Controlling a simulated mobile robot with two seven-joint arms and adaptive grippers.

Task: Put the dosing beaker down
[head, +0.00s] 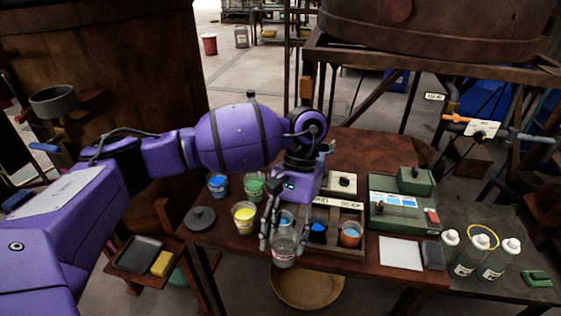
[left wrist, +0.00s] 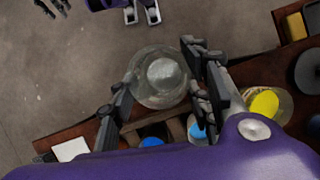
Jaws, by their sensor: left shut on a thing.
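The dosing beaker (head: 284,251) is a clear glass cup held upright, or nearly so, by my left gripper (head: 272,232). The gripper's fingers are shut on it from both sides. In the left wrist view the beaker (left wrist: 158,78) sits between the fingers, with bare floor behind it. It appears at or just beyond the table's front edge, in front of a labelled wooden rack (head: 347,209). I cannot tell its exact height. My right gripper (left wrist: 54,7) seems to show only in part at the top left of the left wrist view, its jaws unclear.
Yellow (head: 244,218), green (head: 254,187) and blue (head: 217,186) cups stand left of the rack. Blue and orange (head: 350,235) cups stand at the rack. A green device (head: 403,202), white pad (head: 401,253) and bottles (head: 468,256) are right. A dark lid (head: 201,218) lies left.

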